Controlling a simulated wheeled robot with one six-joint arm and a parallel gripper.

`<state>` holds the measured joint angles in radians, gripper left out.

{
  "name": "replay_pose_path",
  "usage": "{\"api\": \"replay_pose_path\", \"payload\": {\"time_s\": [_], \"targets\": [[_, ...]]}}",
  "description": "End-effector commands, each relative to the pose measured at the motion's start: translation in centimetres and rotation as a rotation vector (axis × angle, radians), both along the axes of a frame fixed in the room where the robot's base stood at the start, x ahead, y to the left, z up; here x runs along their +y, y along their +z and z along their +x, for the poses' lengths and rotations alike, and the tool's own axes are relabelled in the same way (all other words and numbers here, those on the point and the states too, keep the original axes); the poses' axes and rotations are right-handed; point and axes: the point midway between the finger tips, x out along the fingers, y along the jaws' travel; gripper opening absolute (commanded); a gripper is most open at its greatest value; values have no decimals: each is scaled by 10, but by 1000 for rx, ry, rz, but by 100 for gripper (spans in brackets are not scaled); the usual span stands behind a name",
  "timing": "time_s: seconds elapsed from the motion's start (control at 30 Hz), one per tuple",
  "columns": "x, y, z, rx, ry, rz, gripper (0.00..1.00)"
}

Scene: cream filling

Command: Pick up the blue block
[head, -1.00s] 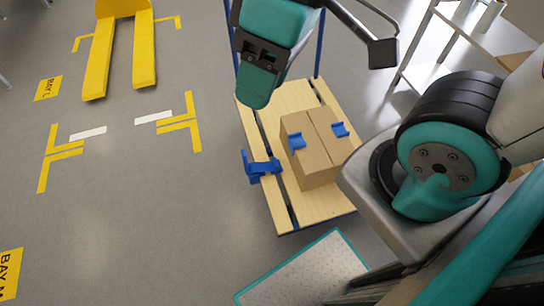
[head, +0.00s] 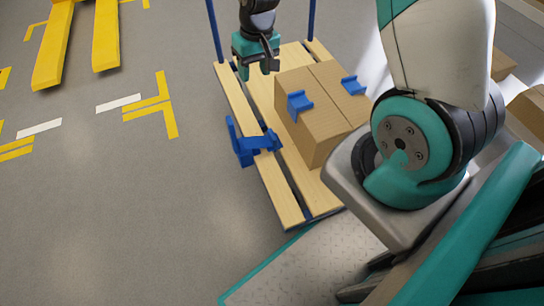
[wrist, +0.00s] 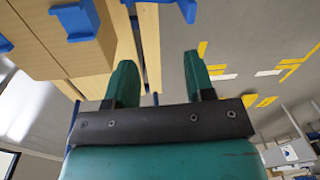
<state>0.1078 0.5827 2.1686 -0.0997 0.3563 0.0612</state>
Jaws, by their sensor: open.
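Several blue pieces show, and I cannot tell which one the task calls the blue block. A blue bracket-shaped piece (head: 250,143) sits at the left edge of the wooden cart. Two blue clip-like pieces, a left one (head: 299,104) and a right one (head: 353,85), sit on the upper edges of a cardboard box (head: 316,119). My gripper (head: 258,69) is open and empty above the cart's far end, beyond the box and apart from the blue pieces. In the wrist view, blue clips (wrist: 76,20) show left of my open fingers (wrist: 158,66), and more blue shows at the top edge.
The wooden cart (head: 275,188) has slatted boards and blue uprights at its far end. A yellow pallet jack (head: 107,35) stands at the upper left. Grey floor with yellow markings (head: 150,112) is open at left.

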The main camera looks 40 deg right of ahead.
Motion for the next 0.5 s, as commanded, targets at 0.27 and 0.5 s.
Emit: {"api": "replay_pose_path", "payload": {"time_s": [0.27,0.5], "targets": [[-55,-144,7,44,-132,-76,49],[-62,-183,6,51,-149,-87,49]]}}
